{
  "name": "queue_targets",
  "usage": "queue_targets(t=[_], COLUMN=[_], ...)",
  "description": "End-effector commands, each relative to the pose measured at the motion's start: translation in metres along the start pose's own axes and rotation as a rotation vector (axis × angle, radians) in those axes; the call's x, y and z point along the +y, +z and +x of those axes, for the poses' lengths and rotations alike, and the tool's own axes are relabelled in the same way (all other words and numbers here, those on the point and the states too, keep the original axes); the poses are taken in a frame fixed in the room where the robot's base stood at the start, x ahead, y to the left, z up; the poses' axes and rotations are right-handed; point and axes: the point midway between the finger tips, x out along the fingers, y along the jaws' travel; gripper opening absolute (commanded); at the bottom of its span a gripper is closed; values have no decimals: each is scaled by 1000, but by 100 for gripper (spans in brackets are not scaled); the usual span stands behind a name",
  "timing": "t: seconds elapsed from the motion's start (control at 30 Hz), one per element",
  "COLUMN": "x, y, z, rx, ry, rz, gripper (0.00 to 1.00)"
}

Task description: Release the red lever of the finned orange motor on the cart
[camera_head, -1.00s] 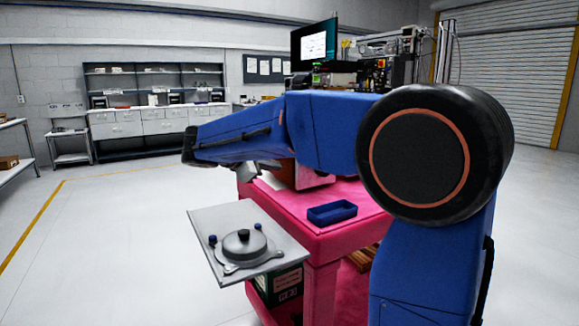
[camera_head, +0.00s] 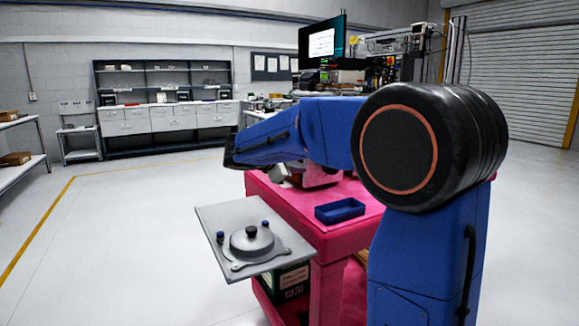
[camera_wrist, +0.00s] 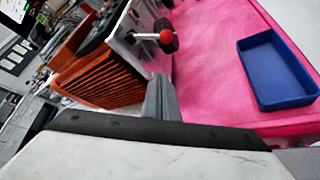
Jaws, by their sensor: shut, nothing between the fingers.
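The finned orange motor (camera_wrist: 105,78) is at the left of the wrist view, on the pink cart (camera_wrist: 205,60). A lever with a red ball end (camera_wrist: 167,36) sticks out from the motor's pale end plate. My gripper (camera_wrist: 160,80) is shut and empty, with its tips below the red ball in the picture and apart from it. In the head view my gripper (camera_head: 287,174) hangs under my wrist above the cart. My blue arm hides most of the motor there, and I cannot make out the lever.
A blue tray (camera_head: 340,211) lies on the cart top, right of the lever in the wrist view (camera_wrist: 278,72). A grey plate with a round fixture (camera_head: 251,240) juts from the cart's left side. A monitor and instruments (camera_head: 322,43) stand behind. Open floor lies left.

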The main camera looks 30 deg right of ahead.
Motion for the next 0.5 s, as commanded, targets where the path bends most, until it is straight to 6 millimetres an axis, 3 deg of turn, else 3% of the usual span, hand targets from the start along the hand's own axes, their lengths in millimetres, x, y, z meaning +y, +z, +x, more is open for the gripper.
queue_targets(t=[0.03,0.2,0.5], x=[-1,0,0], y=[1,25,39], z=[10,12,16], rx=[-2,-1,0], ry=[-4,-1,0], rz=[0,3,1], gripper=[0,0,0])
